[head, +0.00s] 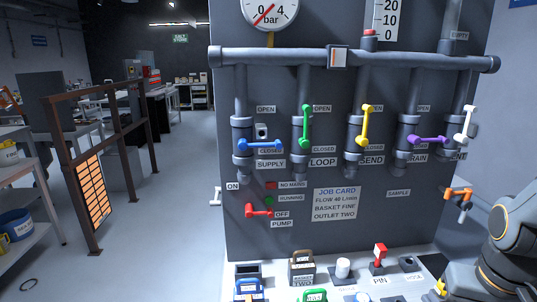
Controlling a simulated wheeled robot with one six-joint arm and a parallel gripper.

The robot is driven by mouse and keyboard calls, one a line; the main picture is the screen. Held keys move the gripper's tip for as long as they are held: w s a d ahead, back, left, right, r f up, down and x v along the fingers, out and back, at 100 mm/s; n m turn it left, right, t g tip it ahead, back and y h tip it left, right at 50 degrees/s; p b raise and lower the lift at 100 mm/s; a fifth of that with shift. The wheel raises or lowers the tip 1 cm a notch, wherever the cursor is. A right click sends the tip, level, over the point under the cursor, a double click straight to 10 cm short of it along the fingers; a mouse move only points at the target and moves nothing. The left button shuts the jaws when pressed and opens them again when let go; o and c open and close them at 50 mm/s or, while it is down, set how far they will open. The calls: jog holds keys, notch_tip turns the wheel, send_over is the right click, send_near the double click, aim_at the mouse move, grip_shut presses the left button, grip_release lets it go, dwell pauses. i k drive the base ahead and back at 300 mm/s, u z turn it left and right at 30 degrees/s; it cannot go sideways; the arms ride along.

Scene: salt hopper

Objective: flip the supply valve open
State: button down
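The supply valve has a blue lever (259,146) on the leftmost vertical pipe of the grey panel. The lever lies about level, pointing right, beside a CLOSED label (271,151) and above the SUPPLY label (270,164). An OPEN label (266,109) sits higher beside the same pipe. Part of my dark arm shows at the right edge, well away from the blue lever. My gripper is not in view.
Green (306,128) and yellow (366,126) levers stand upright to the right; a purple lever (428,140) lies level. A red pump lever (260,211) sits below. A white ledge (335,268) holding several small items runs along the panel's foot.

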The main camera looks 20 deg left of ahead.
aim_at(243, 145)
jog(key=k, duration=0.85)
jog(key=u, duration=1.45)
jog(key=i, duration=0.5)
